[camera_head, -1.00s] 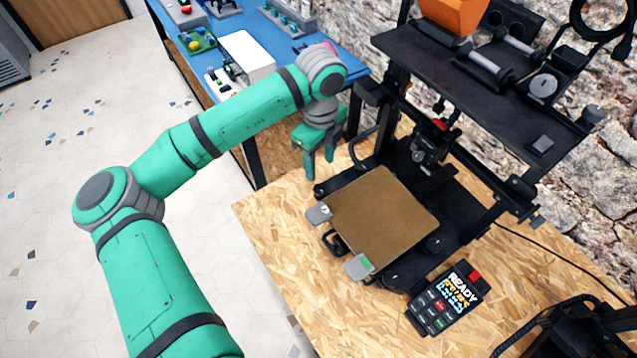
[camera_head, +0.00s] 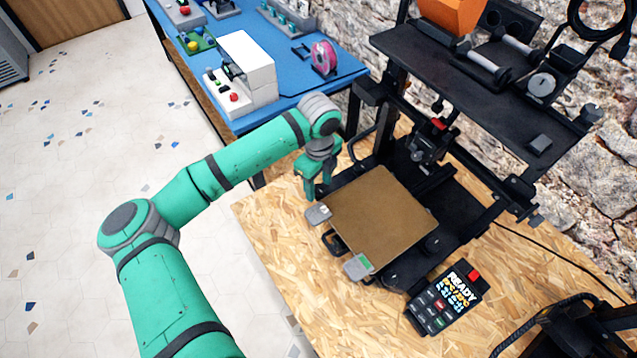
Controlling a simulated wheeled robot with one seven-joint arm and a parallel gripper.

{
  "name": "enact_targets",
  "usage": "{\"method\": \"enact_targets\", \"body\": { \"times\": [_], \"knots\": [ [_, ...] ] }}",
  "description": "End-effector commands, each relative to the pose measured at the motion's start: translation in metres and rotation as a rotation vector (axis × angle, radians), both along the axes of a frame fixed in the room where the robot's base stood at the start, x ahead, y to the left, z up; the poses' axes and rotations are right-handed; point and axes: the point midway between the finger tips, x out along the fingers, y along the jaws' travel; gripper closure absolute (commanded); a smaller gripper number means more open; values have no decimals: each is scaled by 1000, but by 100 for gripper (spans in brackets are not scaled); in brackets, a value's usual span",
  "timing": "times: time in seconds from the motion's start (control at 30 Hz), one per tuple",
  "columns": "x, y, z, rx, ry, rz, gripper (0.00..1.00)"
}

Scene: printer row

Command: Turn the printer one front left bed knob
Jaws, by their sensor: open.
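Printer one (camera_head: 408,160) is a black frame with a tan square bed (camera_head: 380,218). A grey tab (camera_head: 318,214) sits at the bed's left corner, and another grey tab with a green patch (camera_head: 357,266) sits at its lower corner. The front left bed knob itself cannot be clearly made out; it may be under the left corner tab. My gripper (camera_head: 318,190) is open and points down, just above the left tab in the picture. Its fingers are apart with nothing visible between them. Whether a finger touches the tab or bed edge cannot be told.
A control panel reading READY (camera_head: 446,298) lies at the printer's lower right. A black handle (camera_head: 333,243) juts from the bed's front edge. The wooden table (camera_head: 285,252) is bare left of the printer. A blue table (camera_head: 290,84) holds a white box and a pink spool.

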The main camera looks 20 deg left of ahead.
Motion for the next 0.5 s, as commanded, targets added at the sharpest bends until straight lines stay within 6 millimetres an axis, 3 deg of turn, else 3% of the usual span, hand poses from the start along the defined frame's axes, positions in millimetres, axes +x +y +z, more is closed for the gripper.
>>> {"method": "enact_targets", "body": {
  "times": [0.03, 0.2, 0.5],
  "knots": [
    [0, 0, 0, 0, 0, 0, 57],
    [0, 0, 0, 0, 0, 0, 94],
    [0, 0, 1, 1, 0, 99, 93]
  ]
}}
